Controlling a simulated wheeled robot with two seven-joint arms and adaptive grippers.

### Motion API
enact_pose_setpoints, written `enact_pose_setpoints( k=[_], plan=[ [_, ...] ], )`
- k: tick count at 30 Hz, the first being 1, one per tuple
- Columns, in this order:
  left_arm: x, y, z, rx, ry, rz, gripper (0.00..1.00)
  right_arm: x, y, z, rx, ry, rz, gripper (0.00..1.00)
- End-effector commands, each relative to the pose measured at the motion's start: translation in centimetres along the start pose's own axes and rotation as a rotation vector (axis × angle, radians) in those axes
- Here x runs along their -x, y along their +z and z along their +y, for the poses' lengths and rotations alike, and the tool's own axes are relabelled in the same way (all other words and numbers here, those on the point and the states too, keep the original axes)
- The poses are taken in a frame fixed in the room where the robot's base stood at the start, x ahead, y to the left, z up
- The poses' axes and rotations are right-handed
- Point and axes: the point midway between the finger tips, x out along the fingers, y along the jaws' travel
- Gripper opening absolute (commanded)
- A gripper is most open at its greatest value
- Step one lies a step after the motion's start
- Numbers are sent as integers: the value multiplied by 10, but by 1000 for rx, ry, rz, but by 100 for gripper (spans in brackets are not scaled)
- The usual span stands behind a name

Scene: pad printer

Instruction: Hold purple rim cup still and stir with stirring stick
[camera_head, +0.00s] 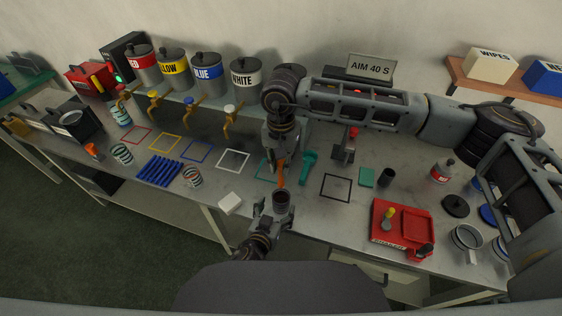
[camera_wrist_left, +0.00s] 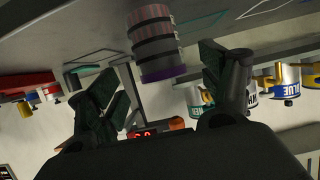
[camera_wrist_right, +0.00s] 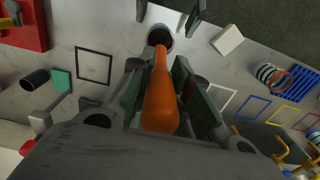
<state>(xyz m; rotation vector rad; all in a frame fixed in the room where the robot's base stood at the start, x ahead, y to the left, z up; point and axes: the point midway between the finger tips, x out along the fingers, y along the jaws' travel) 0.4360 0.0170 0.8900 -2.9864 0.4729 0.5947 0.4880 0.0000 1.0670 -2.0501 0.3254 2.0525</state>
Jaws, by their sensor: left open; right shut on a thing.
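The purple rim cup (camera_wrist_left: 155,42) has dark and striped bands and a purple rim. It stands near the table's front edge; its dark opening shows in the head view (camera_head: 281,196) and right wrist view (camera_wrist_right: 160,38). My left gripper (camera_head: 271,205) is open, its fingers on either side of the cup with gaps visible in the left wrist view. My right gripper (camera_wrist_right: 157,85), above and behind the cup, is shut on the orange stirring stick (camera_wrist_right: 159,105), also seen in the head view (camera_head: 281,174). The stick points down at the cup's opening; whether its tip is inside is unclear.
A white block (camera_head: 230,203) lies left of the cup. A green-handled tool (camera_head: 308,165) and a black square outline (camera_head: 336,187) are to the right. A red shaker tray (camera_head: 403,229) stands farther right. Paint pots and taps line the back left.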

Motion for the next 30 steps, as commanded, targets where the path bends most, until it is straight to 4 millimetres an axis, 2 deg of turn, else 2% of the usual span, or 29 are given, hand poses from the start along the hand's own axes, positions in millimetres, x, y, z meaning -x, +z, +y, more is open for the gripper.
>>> enact_pose_setpoints(
  k=[18, 30],
  plan=[
    [50, 1, 0, 1, 1, -1, 79, 0, 0, 0, 0, 0, 0, 0],
    [61, 0, 0, -1, 0, 0, 79, 0, 0, 0, 0, 0, 0, 0]
  ],
)
